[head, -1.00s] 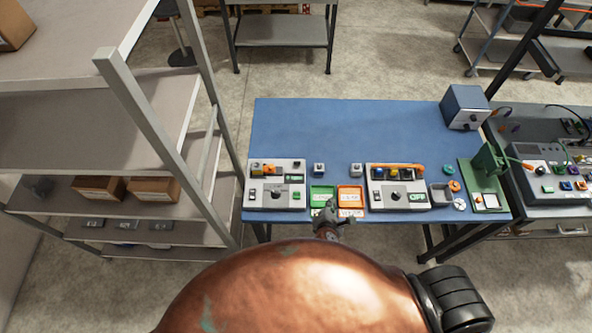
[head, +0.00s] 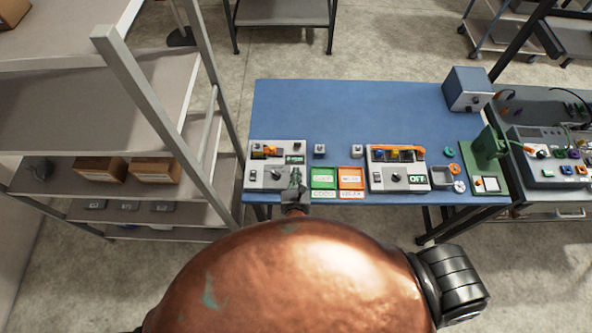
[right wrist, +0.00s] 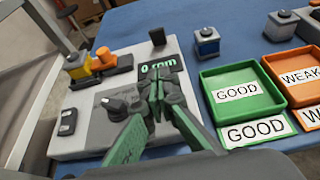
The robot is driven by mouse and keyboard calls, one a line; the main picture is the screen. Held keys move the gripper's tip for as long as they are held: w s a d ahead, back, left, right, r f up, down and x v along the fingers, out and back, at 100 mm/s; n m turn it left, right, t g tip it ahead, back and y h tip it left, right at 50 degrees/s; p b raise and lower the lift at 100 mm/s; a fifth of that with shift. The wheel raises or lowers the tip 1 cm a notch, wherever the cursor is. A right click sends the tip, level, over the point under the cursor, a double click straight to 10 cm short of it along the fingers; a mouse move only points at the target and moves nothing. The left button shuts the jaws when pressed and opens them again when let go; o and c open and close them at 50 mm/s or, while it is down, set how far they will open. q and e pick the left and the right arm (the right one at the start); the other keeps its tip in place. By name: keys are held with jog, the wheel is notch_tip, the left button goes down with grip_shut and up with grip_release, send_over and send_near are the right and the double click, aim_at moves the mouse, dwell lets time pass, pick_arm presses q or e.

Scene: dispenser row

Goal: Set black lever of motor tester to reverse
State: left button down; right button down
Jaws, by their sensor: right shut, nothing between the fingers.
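The motor tester (head: 262,182) is the grey box at the left of the blue table. In the right wrist view the tester (right wrist: 85,138) has a green "0 rpm" display (right wrist: 158,67), a dark round knob (right wrist: 116,106) with a white mark, a dark rocker (right wrist: 68,122) and a small black upright lever-like part (right wrist: 157,37). I cannot tell which control is the black lever. My right gripper (head: 296,176) is shut and empty over the tester's right front; its green fingers (right wrist: 158,88) are beside the knob, just below the display. Contact is unclear. My left gripper is out of view.
A green GOOD tray (head: 323,169) and an orange WEAK tray (head: 351,170) stand right of the tester. A second grey box (head: 378,181) reading OFF is further right. A metal shelf (head: 165,110) stands at the left. The table's back (head: 350,110) is clear.

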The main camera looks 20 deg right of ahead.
aim_at(296, 164)
jog(key=x, duration=0.7)
jog(key=shift+w+d, duration=0.1)
jog(key=shift+w, duration=0.1)
jog(key=shift+w+d+r+p, duration=0.15)
jog(key=shift+w+r+p, duration=0.1)
jog(key=shift+w, duration=0.3)
jog(key=shift+w+d+r+p, duration=0.15)
jog(key=shift+w+r+p, duration=0.15)
jog(key=shift+w, duration=0.25)
jog(key=shift+w+d+r, duration=0.2)
jog(key=shift+w+d, duration=0.05)
jog(key=shift+w, duration=0.4)
